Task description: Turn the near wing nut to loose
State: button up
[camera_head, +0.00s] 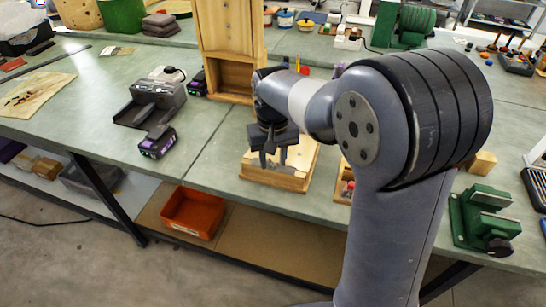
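My gripper (271,160) points down over a small wooden base board (273,183) on the green bench, near its front edge. The dark fingers hang low over the board. I cannot tell how far apart they are or whether they touch anything. I cannot make out a wing nut. My gripper and wrist cover the middle of the board, where any small hardware is hidden.
A wooden cabinet (231,77) stands behind the board. A grey charger (157,97) and a purple-black battery (157,142) lie to the left. A green vise (482,218) sits at the right. A red bin (193,212) is below the bench. Bench left of the board is clear.

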grip_shut()
jog(key=shift+r, duration=0.1)
dwell(0.3)
jog(key=n+p, duration=0.1)
jog(key=n, duration=0.1)
jog(key=shift+n, duration=0.4)
jog(key=shift+n+p, duration=0.6)
jog(key=shift+n, duration=1)
jog(key=shift+o, duration=0.2)
grip_release()
